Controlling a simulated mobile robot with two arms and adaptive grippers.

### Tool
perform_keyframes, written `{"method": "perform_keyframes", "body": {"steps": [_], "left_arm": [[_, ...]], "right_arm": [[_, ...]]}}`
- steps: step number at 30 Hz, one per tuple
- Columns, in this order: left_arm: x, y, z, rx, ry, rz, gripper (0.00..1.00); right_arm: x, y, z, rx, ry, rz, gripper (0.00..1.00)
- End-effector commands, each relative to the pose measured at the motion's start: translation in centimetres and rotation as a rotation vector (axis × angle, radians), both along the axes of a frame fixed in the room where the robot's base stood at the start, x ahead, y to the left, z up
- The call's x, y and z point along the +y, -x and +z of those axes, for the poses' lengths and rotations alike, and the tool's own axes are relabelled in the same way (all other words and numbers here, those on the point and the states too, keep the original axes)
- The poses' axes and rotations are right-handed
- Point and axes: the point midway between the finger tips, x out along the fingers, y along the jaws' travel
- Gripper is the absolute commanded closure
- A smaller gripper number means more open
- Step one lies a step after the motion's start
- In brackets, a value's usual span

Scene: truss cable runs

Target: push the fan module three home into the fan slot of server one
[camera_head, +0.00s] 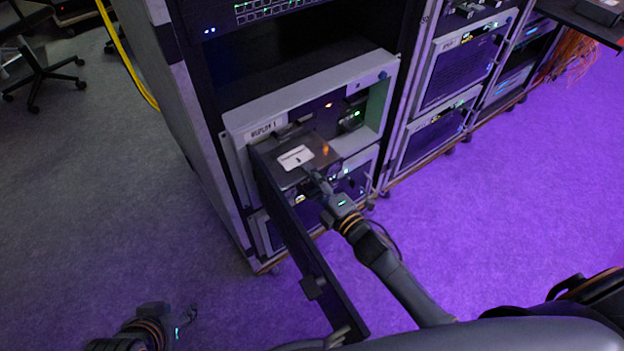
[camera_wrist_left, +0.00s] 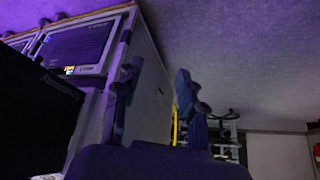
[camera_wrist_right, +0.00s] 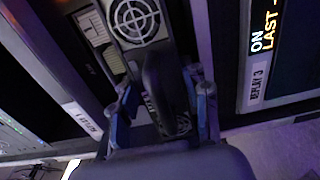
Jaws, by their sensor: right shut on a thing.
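Server one (camera_head: 240,118), labelled REPLAY 1, is in the rack with its front open. The fan module (camera_head: 318,152), a dark box with a white label on top, sticks out of the server's left part; its number is not readable. In the right wrist view its round fan grille (camera_wrist_right: 136,18) and dark handle (camera_wrist_right: 157,85) show. My right gripper (camera_head: 317,178) is shut on the handle, with a finger on either side (camera_wrist_right: 165,115). The slot's inside is hidden behind the module. My left gripper (camera_head: 190,316) is open and empty, low at the left, away from the rack (camera_wrist_left: 157,95).
A long dark front panel (camera_head: 305,245) hangs open from the server's left side, close beside my right gripper. Another module with green lights (camera_head: 352,117) sits in the server to the right. A REPLAY 3 unit (camera_wrist_right: 258,85) is nearby. Open floor (camera_head: 480,220) lies right.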

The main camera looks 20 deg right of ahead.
Motion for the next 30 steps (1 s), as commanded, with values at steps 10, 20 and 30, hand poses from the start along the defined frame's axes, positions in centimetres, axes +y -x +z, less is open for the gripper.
{"method": "perform_keyframes", "body": {"steps": [10, 20, 30], "left_arm": [[0.3, 0.7, -0.3, 0.031, -0.008, 0.005, 0.6], [0.1, -0.1, 0.0, -0.01, 0.0, 0.003, 0.6], [-0.5, -1.4, 0.7, -0.067, 0.014, -0.006, 0.6]], "right_arm": [[0.1, -0.1, 0.2, -0.007, -0.002, 0.001, 1.0], [0.3, -0.8, 0.2, -0.007, -0.002, 0.001, 1.0], [0.5, -1.4, 0.2, -0.007, -0.002, 0.001, 1.0]]}}
